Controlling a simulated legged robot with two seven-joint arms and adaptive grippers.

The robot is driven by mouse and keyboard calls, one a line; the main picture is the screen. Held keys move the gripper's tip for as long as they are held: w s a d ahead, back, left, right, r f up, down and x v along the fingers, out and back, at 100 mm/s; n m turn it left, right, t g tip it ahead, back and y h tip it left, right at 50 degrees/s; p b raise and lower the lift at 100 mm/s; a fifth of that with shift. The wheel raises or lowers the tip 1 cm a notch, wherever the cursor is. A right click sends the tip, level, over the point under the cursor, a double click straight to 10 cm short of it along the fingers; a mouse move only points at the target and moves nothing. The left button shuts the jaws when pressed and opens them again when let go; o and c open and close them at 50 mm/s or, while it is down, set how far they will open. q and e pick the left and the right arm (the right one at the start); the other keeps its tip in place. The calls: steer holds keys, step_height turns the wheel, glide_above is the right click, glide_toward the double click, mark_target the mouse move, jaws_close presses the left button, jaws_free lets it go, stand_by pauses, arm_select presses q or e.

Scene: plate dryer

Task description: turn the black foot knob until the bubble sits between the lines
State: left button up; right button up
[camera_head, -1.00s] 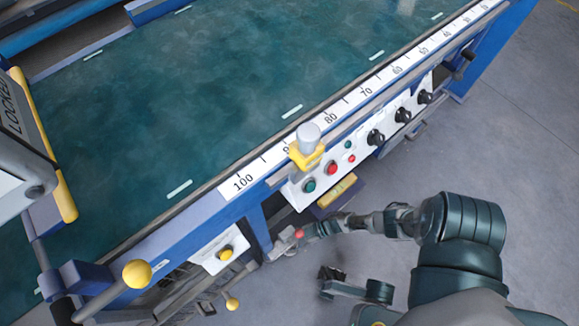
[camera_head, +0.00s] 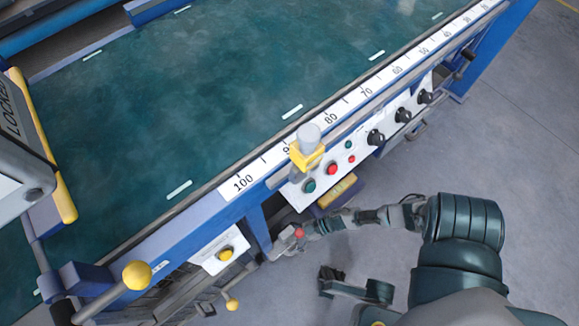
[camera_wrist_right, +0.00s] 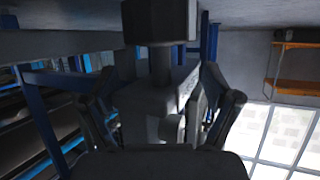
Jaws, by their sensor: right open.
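My right gripper (camera_head: 284,246) is low by the front leg of the blue machine in the head view, small and partly lost against the frame. In the right wrist view my right gripper (camera_wrist_right: 162,118) is open, with one dark finger on each side. A dark, blocky piece that looks like the black foot knob (camera_wrist_right: 160,22) is at the top of that view, on a shaft running down between the fingers. I cannot tell whether the fingers touch the shaft. A yellow strip (camera_head: 337,191) under the control panel may be the level; no bubble or lines can be made out.
The machine's green bed (camera_head: 220,90) has a white ruler along its front edge. Below it, a white control panel (camera_head: 343,165) carries buttons and black knobs. A yellow ball handle (camera_head: 137,274) juts out at lower left. Grey floor (camera_head: 520,150) is clear on the right.

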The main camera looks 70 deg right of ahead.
mark_target(291, 236)
steer(key=shift+r, duration=2.7)
